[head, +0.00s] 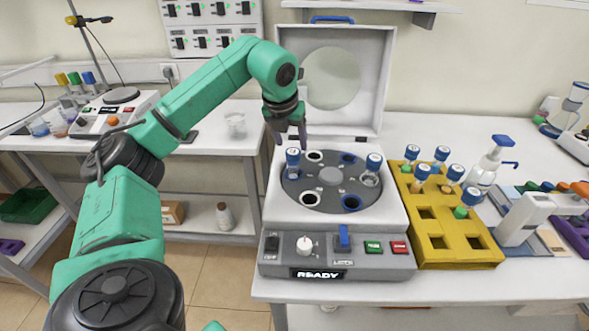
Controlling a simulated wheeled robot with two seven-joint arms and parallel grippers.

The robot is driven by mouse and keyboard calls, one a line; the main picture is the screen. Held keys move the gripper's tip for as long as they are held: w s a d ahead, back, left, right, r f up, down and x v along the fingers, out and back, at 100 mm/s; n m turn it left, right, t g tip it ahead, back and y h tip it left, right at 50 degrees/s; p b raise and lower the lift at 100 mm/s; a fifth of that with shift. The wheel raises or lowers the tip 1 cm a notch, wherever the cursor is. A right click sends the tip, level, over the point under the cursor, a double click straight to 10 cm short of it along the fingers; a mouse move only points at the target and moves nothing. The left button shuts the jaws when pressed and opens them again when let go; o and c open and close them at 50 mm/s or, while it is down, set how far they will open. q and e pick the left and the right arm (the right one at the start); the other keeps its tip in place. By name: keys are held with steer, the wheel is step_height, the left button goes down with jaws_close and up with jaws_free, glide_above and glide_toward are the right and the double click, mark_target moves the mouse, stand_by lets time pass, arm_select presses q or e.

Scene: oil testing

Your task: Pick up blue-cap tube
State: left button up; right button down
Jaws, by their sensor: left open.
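My left gripper (290,135) points down, open and empty, over the back left of the centrifuge rotor (330,194). Its fingertips are just above a blue-cap tube (293,160) standing in the rotor's left side; I cannot tell whether they touch it. A second blue-cap tube (372,167) stands in the rotor's right side. The other rotor holes I see look empty. Several more blue-cap tubes stand in the yellow rack (460,255), in its back and middle, with empty square slots at its front. My right gripper is not in view.
The centrifuge lid (373,75) stands open behind the rotor. The front panel (335,258) reads READY. A white pump bottle (490,165) and a white instrument (525,218) stand right of the rack. A side table (215,137) is at the left.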

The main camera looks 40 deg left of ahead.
mark_target(294, 160)
arm_select(q)
steer(key=p+x, duration=0.3)
steer(key=x, duration=0.7)
steer(key=shift+a+f, duration=0.15)
steer(key=shift+a, duration=0.05)
jaws_close()
steer(key=shift+r, duration=0.2)
